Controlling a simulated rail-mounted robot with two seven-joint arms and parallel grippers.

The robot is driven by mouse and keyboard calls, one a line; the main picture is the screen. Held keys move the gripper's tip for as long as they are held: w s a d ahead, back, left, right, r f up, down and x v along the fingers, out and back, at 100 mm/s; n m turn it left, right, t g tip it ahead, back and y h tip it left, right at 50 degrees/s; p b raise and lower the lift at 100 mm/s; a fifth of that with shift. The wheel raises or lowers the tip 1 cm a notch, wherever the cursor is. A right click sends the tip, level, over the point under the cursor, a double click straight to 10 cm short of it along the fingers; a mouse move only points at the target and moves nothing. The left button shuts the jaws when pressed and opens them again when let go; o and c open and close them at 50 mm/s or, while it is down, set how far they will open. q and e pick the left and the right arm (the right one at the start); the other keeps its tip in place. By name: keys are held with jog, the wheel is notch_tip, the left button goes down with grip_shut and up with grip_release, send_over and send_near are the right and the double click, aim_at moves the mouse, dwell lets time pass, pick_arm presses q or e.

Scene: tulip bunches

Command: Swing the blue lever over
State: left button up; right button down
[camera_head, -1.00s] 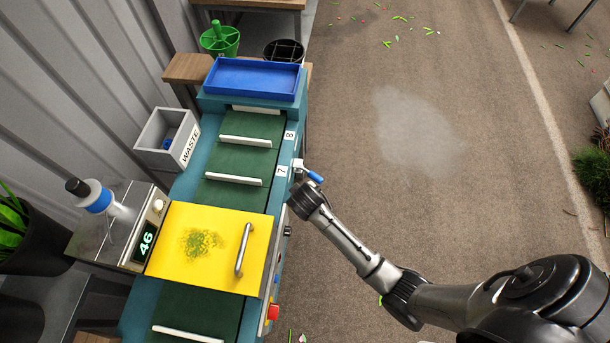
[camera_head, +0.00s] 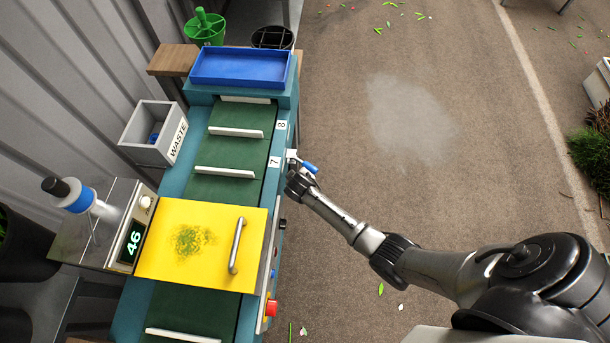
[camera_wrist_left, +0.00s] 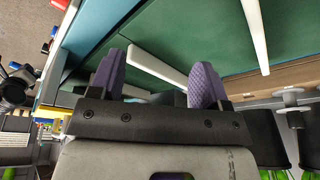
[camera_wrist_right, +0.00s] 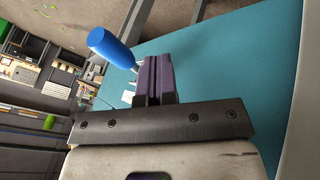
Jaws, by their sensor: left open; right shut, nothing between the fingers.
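The blue lever (camera_head: 310,167) sticks out from the right side of the teal conveyor, beside the label 7. Its handle points out to the lower right. My right gripper (camera_head: 292,168) is at the lever's base, shut and empty. In the right wrist view the shut fingers (camera_wrist_right: 155,62) are just right of the blue handle (camera_wrist_right: 110,48). Whether they touch it I cannot tell. My left gripper shows only in its own wrist view (camera_wrist_left: 158,70), open, with a white divider and green belt beyond its fingers.
The conveyor's green belt (camera_head: 230,154) has white dividers. A yellow cover (camera_head: 170,262) with a metal handle spans it. A blue tray (camera_head: 240,68) is at the far end. A grey waste bin (camera_head: 150,133) stands at left. The floor to the right is open.

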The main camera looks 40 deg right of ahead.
pick_arm(q)
jog(key=shift+d+f, duration=0.15)
jog(key=shift+d, duration=0.1)
pick_arm(e)
jog(key=d, duration=0.3)
jog(key=shift+w+d+f, duration=0.1)
jog(key=shift+w+f, duration=0.1)
jog(key=shift+w, duration=0.15)
pick_arm(q)
jog(key=shift+a, duration=0.1)
jog(key=shift+a, duration=0.15)
pick_arm(e)
jog(key=shift+d, duration=0.1)
pick_arm(q)
jog(key=shift+a+r, duration=0.1)
jog(key=shift+r, duration=0.35)
jog(key=shift+s+a+r+p, duration=0.1)
jog(key=shift+a+r+p, duration=0.05)
jog(key=shift+p, duration=0.25)
pick_arm(e)
jog(key=shift+s+d+n, duration=0.1)
jog(key=shift+d+n, duration=0.1)
jog(key=shift+n, duration=0.2)
